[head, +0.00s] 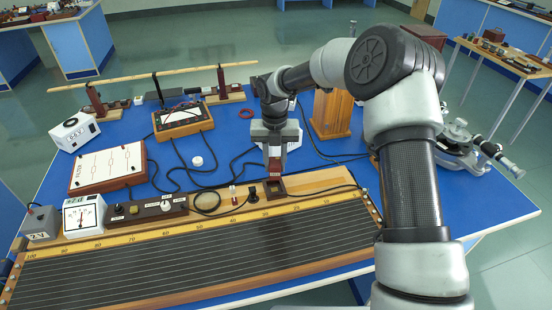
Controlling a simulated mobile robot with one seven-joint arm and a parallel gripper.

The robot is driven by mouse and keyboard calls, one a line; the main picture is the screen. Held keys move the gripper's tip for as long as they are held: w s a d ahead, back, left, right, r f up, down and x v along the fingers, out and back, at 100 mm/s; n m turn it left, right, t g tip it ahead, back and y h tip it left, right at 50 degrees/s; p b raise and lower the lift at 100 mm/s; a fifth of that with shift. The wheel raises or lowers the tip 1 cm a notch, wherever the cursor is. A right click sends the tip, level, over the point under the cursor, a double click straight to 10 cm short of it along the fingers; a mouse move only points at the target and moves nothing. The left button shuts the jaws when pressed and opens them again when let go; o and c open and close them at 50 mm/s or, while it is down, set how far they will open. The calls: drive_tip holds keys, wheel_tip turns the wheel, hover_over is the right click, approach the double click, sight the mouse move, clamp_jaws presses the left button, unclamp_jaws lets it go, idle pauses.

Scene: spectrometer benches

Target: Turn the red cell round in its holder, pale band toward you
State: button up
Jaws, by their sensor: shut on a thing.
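My gripper (275,155) points down near the middle of the blue bench, just behind the long ruled board. It is shut on the red cell (275,166), a small upright block showing below the fingers. A small brown open-topped holder (276,193) stands directly below and in front of it. The cell's lower end meets the holder's back edge in the picture; I cannot tell whether it is inside or just above it. The fingers hide the cell's upper part. I cannot make out its pale band.
The long ruled wooden board (190,255) fills the front. Black cables (225,168) lie around the gripper. A wooden block (332,114) stands to its right, a meter (182,120) to its left. A metal optical instrument (455,150) sits at the right edge.

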sight(274, 162)
drive_tip(key=n, duration=0.2)
drive_tip(key=shift+w+a+f+n, duration=0.1)
drive_tip(key=shift+f+n, duration=0.05)
drive_tip(key=shift+n, duration=0.15)
drive_tip(key=shift+f+b, duration=2.2)
drive_tip(key=shift+f, duration=1)
drive_tip(key=o, duration=1.2)
wheel_tip(274, 162, up, 18)
drive_tip(key=shift+f+p, duration=0.25)
drive_tip(key=shift+p, duration=0.3)
